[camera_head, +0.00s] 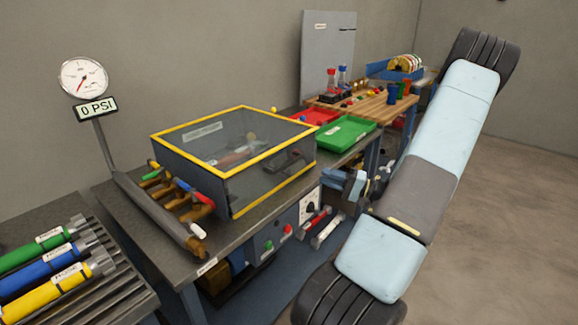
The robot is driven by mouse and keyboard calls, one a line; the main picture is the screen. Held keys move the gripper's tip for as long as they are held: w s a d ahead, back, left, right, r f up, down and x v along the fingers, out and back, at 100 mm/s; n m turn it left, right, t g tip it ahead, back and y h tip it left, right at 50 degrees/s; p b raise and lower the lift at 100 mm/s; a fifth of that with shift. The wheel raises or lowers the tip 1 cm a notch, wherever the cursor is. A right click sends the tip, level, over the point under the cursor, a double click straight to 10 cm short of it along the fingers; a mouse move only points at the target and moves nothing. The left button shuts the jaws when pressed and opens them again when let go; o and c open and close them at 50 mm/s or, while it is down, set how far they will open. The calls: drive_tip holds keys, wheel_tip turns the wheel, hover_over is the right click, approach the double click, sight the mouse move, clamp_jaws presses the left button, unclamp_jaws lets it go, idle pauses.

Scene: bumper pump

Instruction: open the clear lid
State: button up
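The clear lid (205,131) is a see-through panel with a yellow frame on top of a dark box with clear walls (262,188). It lies flat and looks closed. A pale label sits on its far left part. Dim shapes of things show through it inside the box. My gripper (345,186) is partly visible just right of the box, beyond my large pale-blue and grey arm. It looks apart from the lid and lower than its top. My arm hides part of it, and its finger gap is too small to read.
A gauge (82,78) reading 0 PSI stands left of the box, above a pipe with coloured valve handles (180,190). Green (345,132) and red (314,117) trays sit behind right. Green, blue and yellow cylinders (55,290) lie front left. Open floor is at right.

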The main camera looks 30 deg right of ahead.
sight(289, 163)
drive_tip(key=x, duration=1.3)
drive_tip(key=shift+w+a+r, duration=0.1)
drive_tip(key=shift+w+a, duration=0.05)
drive_tip(key=shift+a, duration=0.1)
drive_tip(key=shift+c, duration=0.4)
clamp_jaws()
